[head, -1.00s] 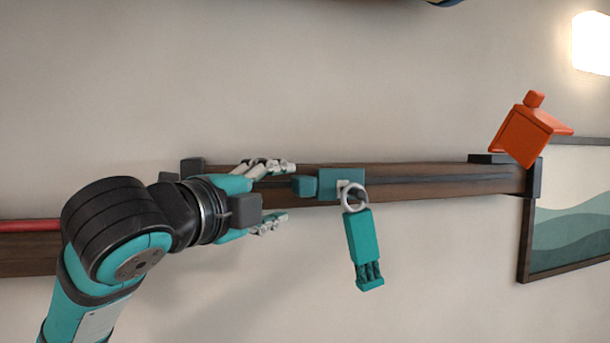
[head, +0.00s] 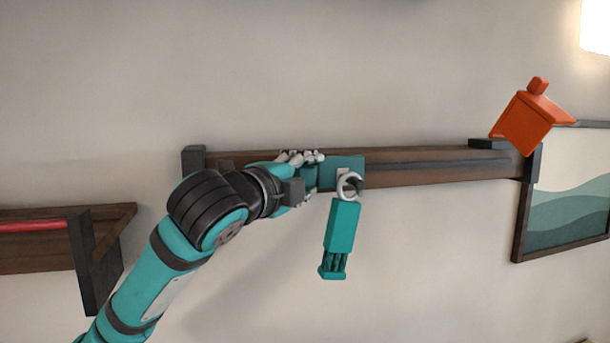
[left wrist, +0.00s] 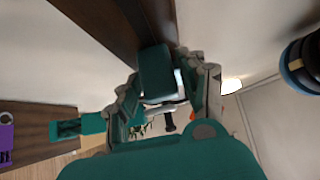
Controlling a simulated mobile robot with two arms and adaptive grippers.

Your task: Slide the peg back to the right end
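The peg, a teal block (head: 346,170) with a smaller teal knob (head: 308,178) on its left, sits on a long brown rail (head: 430,174), left of its middle. A pale ring (head: 349,185) and a teal tag (head: 341,228) hang from it. My left gripper (head: 304,178) is at the knob from the left, one finger above and one below. In the left wrist view the knob (left wrist: 155,72) lies between the fingers; they look slightly apart from it, so the gripper is open. My right gripper is not in view.
Dark end blocks stand at the rail's left (head: 194,160) and right (head: 532,165). An orange box-like thing (head: 527,122) is at the right end. A second rail with a red bar (head: 30,225) is at far left. A framed picture (head: 570,214) hangs at right.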

